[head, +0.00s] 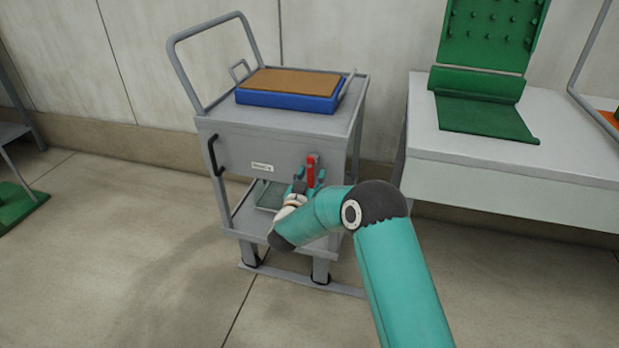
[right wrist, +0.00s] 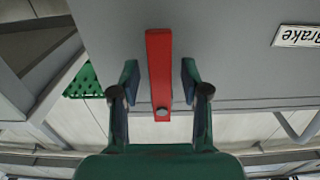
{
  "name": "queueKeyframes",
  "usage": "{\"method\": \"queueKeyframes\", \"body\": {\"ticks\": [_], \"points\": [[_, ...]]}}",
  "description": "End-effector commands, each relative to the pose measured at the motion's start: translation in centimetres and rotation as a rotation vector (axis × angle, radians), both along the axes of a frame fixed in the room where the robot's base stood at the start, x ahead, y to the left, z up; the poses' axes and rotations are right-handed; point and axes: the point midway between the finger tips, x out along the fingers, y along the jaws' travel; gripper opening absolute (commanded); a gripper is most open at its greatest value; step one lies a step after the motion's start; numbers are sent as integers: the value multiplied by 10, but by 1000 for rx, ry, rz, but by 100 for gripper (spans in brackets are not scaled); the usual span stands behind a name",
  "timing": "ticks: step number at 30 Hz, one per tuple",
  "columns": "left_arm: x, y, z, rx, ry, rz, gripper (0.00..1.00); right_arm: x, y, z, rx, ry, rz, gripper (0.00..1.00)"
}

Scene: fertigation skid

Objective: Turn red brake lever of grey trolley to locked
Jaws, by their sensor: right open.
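The grey trolley (head: 255,150) stands by the wall with its front panel towards me. Its red brake lever (head: 311,170) stands about upright at the right side of that panel. In the right wrist view the lever (right wrist: 160,65) is a straight red bar with a round grey pin near its lower end. My right gripper (head: 309,181) is at the lever. In the right wrist view its open fingers (right wrist: 159,80) are on either side of the bar, with a gap on each side. My left gripper is out of view.
A white label (head: 262,168) on the panel reads "Brake" in the right wrist view. A blue tray with a brown top (head: 290,101) sits on the trolley. A white table (head: 500,160) with a green board (head: 485,117) stands to the right.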

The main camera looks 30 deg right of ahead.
Motion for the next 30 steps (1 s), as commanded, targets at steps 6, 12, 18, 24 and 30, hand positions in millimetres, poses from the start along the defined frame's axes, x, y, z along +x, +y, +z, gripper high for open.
{"method": "queueKeyframes", "body": {"ticks": [6, 12, 18, 24, 30], "points": [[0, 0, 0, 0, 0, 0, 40, 2, -1, 0, 1, 1, 1, 46], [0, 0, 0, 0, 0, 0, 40, 2, -1, 0, 1, 1, 1, 28], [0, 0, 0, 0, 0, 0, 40, 2, -1, 0, 1, 1, 1, 0], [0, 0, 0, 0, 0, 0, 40, 2, -1, 0, 1, 1, 1, 0], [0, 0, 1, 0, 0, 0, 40, 2, 1, -1, -3, 7, 2, 0]]}}
